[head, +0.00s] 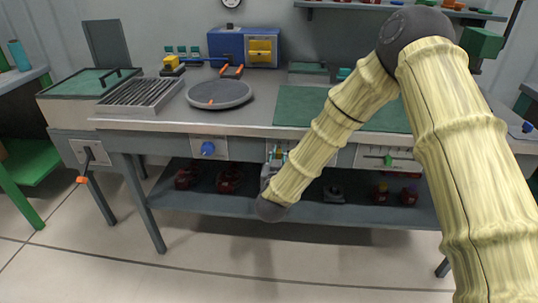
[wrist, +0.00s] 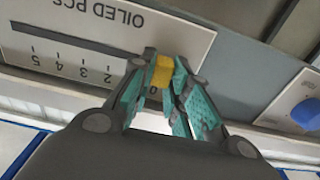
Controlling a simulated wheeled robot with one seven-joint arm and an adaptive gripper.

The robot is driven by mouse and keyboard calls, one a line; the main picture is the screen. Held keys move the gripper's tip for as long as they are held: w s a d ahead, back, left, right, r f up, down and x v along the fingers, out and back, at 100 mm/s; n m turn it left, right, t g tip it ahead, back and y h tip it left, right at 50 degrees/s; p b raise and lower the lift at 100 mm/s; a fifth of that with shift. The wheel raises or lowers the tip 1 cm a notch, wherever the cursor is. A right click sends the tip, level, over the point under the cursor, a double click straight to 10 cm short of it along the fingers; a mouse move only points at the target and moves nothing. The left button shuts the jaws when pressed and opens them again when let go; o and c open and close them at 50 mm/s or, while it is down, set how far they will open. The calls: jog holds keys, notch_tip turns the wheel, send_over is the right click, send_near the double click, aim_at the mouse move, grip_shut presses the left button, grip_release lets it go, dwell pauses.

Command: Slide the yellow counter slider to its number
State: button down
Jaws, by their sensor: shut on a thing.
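The yellow counter slider (wrist: 163,72) sits at the right end of its slot in the wrist view, by the 0 mark. My gripper (wrist: 168,88) is shut on it, with teal finger pads on either side. The white panel (wrist: 150,28) reads "OILED PCS" upside down. Its numbers 1 to 5 run leftward from the slider along the dark slot. In the head view my gripper (head: 272,168) is at the front of the bench, and my arm hides most of this panel and the slider.
A panel with a blue knob (head: 208,148) lies left of my gripper. A panel with a green slider (head: 388,160) lies right of my arm. The bench top (head: 160,122) carries a round grey plate (head: 219,93). A lower shelf (head: 300,208) holds several dark red items.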

jog(key=shift+a, duration=0.2)
jog(key=c, duration=1.4)
grip_release()
jog(key=shift+a, duration=0.15)
jog(key=shift+o, duration=0.2)
jog(key=s+a, duration=0.1)
jog(key=s, duration=1)
jog(key=shift+s+a, duration=0.3)
jog(key=shift+s, duration=0.1)
